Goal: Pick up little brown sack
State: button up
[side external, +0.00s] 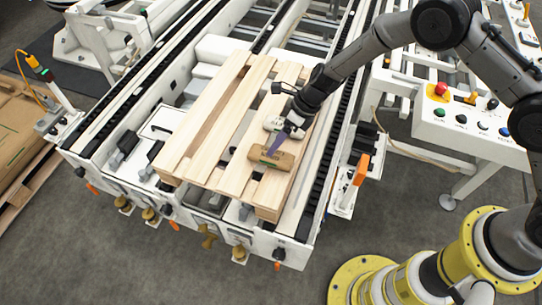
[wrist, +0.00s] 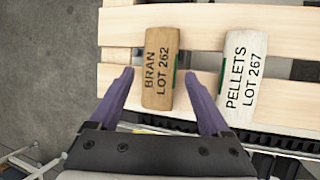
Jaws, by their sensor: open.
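The little brown sack (side external: 271,157) lies on the wooden pallet (side external: 215,120), near its front right corner. In the wrist view the brown sack (wrist: 158,68) reads "BRAN LOT 262". My gripper (side external: 272,152) is over the brown sack in the side view. In the wrist view the purple fingers of my gripper (wrist: 158,75) are spread apart, with the near part of the sack between them and nothing held. Whether a finger touches the sack I cannot tell.
A white sack (wrist: 243,75) reading "PELLETS LOT 267" lies beside the brown one, to its right in the wrist view; it also shows in the side view (side external: 283,125). A control panel (side external: 475,110) stands at the right. The pallet's left part is bare.

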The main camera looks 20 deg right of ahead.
jog(key=shift+x, duration=2.9)
grip_shut()
